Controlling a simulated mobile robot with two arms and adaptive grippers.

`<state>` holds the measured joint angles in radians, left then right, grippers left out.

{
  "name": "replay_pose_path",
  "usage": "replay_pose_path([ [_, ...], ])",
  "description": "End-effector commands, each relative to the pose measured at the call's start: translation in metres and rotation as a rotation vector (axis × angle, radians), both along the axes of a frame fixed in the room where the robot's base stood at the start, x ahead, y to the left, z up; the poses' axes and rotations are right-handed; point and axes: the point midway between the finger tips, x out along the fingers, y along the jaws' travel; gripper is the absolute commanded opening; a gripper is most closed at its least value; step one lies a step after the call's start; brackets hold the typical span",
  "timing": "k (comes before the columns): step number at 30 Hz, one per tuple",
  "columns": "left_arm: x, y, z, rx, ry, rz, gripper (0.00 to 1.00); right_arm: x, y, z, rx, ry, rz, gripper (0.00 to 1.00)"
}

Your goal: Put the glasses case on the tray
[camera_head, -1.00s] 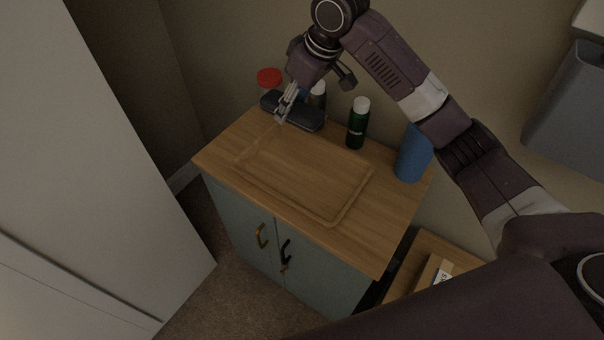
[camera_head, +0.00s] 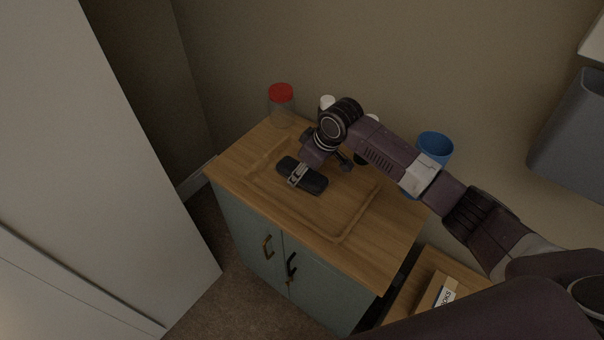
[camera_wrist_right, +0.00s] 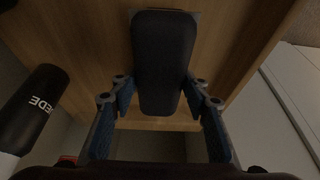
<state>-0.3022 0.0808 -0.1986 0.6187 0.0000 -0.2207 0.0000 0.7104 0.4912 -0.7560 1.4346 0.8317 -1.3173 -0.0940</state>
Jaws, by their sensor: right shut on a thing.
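The glasses case (camera_head: 314,182) is a dark, rounded, oblong box. It is over the left part of the wooden tray (camera_head: 345,232), which lies on the cabinet top. My right gripper (camera_head: 297,175) is shut on the case around its middle. In the right wrist view the case (camera_wrist_right: 163,60) sits between the two fingers (camera_wrist_right: 160,97) with the wood behind it. I cannot tell whether the case touches the tray. The left gripper is not in view.
A red-lidded clear jar (camera_head: 281,104), a white-capped bottle (camera_head: 327,102) and a blue cup (camera_head: 435,148) stand along the back. A dark bottle (camera_wrist_right: 35,108) shows in the wrist view. The tray's front right part is clear. A lower wooden surface holds a small box (camera_head: 440,292).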

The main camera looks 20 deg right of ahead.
Motion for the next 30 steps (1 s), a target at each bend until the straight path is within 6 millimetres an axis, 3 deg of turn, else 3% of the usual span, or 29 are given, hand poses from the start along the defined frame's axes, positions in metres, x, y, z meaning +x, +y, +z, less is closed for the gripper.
replay_pose_path([
  [4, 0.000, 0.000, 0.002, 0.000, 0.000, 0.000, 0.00, 0.000, 0.000, -0.016, 0.000, -0.002, 0.001, 0.17],
  [15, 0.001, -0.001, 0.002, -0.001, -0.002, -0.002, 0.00, 0.000, 0.000, -0.020, 0.000, -0.002, 0.001, 0.17],
  [16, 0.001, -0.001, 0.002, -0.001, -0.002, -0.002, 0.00, 0.000, 0.000, -0.020, 0.000, -0.002, 0.001, 0.46],
  [20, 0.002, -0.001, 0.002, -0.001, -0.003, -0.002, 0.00, 0.000, 0.000, -0.020, 0.000, -0.002, 0.001, 0.60],
  [30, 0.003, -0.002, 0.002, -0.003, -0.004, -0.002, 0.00, 0.000, 0.000, -0.016, -0.001, -0.003, 0.001, 0.60],
])
